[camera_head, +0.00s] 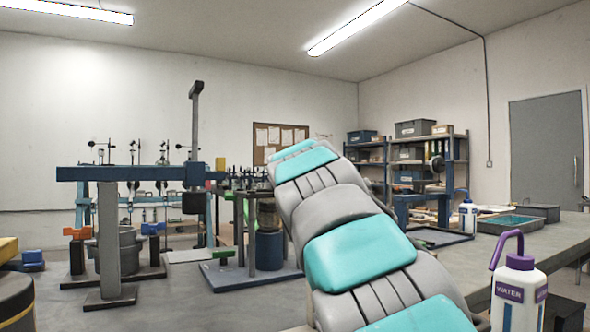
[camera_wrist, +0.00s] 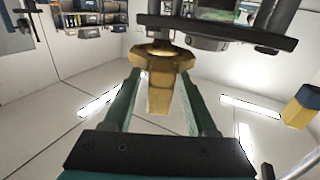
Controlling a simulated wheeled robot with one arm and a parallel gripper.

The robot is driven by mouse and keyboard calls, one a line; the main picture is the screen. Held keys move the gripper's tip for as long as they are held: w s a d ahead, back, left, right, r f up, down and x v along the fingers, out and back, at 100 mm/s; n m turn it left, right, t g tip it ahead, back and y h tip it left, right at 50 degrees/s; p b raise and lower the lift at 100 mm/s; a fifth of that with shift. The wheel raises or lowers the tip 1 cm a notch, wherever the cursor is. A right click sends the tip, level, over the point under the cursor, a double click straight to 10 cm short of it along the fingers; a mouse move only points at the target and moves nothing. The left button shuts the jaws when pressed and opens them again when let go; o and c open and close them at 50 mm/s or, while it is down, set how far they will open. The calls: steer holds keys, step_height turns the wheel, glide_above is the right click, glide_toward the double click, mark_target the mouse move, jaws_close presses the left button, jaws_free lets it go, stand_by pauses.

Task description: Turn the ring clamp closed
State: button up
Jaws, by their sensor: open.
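In the wrist view my gripper (camera_wrist: 160,76) is open, with its two green fingers on either side of a brass-yellow piece (camera_wrist: 160,95). This piece has a wide round collar and a narrower block reaching back between the fingers. A gap shows beside the block; whether the fingertips touch the collar I cannot tell. A dark plate (camera_wrist: 225,33) with round parts lies just beyond. The brass piece may be the ring clamp's handle, but I cannot be sure. In the head view my teal and grey arm hides my gripper and this piece.
A blue beam frame (camera_head: 130,173) with a yellow end block (camera_head: 220,163) stands left of my arm. A low stand with a green handle (camera_head: 223,252) is nearby. A grey bench (camera_head: 470,262) with a water bottle (camera_head: 518,290) is at right. A yellow-and-blue block (camera_wrist: 303,105) shows in the wrist view.

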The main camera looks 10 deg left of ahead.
steer(key=shift+s, duration=0.15)
steer(key=b+v, duration=0.1)
steer(key=v, duration=0.6)
steer(key=shift+s, duration=0.3)
steer(key=shift+d+r, duration=0.1)
steer(key=shift+c, duration=0.2)
